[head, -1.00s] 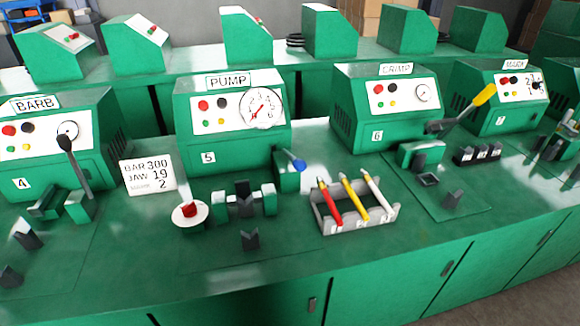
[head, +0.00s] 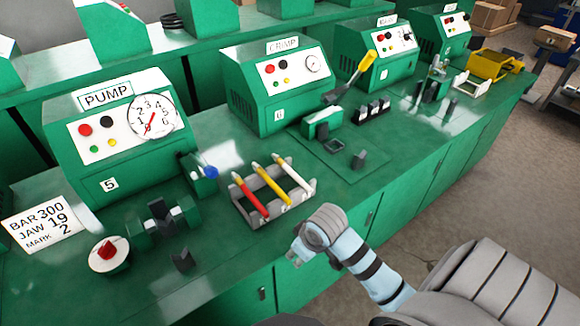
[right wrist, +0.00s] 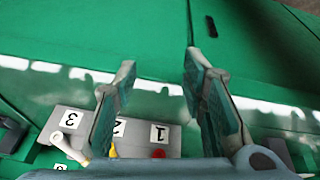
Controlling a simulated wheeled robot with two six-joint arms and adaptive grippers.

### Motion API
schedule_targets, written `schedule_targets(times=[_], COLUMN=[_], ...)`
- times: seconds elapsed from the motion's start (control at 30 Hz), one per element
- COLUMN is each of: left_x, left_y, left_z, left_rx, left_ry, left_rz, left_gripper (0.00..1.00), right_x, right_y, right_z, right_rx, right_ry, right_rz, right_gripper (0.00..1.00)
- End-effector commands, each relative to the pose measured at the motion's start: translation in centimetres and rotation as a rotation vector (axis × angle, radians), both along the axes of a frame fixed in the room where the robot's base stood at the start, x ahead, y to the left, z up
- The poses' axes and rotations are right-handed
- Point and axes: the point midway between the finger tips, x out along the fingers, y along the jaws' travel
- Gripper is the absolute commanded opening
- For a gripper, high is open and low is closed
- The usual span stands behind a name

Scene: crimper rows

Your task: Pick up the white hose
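The white hose (head: 294,174) lies slanted in a grey rack (head: 252,217) on the green bench, rightmost of three. The yellow hose (head: 269,181) is beside it and the red hose (head: 250,197) is at the left. My right gripper (head: 294,258) is in front of the bench edge, to the lower right of the rack, touching no hose. In the right wrist view its two fingers (right wrist: 162,78) are apart with nothing between them. My left gripper is out of view.
The pump machine (head: 120,140) stands behind and left of the rack, the crimp machine (head: 280,85) behind and right. A blue-knobbed lever (head: 211,172) is close to the rack's left side. A dark block (head: 359,158) sits right of it. The bench front near the rack is clear.

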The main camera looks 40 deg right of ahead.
Motion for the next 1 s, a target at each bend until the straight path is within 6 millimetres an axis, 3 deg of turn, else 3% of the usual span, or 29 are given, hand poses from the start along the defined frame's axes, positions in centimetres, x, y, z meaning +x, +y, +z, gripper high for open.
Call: schedule_targets(times=[0.03, 0.17, 0.3, 0.4, 0.5, 0.57, 0.8, 1.0], left_x=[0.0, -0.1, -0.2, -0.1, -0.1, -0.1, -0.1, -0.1], left_y=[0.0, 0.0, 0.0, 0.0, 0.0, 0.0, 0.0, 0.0], left_z=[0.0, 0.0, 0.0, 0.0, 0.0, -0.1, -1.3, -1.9], left_rx=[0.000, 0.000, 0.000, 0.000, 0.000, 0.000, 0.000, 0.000], left_ry=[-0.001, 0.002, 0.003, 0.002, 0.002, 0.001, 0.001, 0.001], left_rz=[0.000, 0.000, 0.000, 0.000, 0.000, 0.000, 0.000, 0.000], left_gripper=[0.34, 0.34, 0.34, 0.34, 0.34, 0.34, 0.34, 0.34], right_x=[2.0, 6.7, 10.9, 12.8, 13.8, 14.3, 16.6, 18.0], right_y=[-1.3, -4.6, -8.6, -11.0, -12.5, -12.8, -12.8, -12.9], right_z=[0.9, 4.4, 10.0, 14.0, 16.7, 16.8, 11.1, 8.5], right_rx=[-0.007, -0.001, 0.025, 0.055, 0.085, 0.097, 0.099, 0.098], right_ry=[-0.006, -0.015, -0.033, -0.050, -0.064, -0.066, -0.066, -0.068], right_rz=[-0.007, -0.036, -0.086, -0.125, -0.151, -0.158, -0.158, -0.159], right_gripper=[0.38, 0.38, 0.38, 0.38, 0.38, 0.38, 0.38, 0.38])
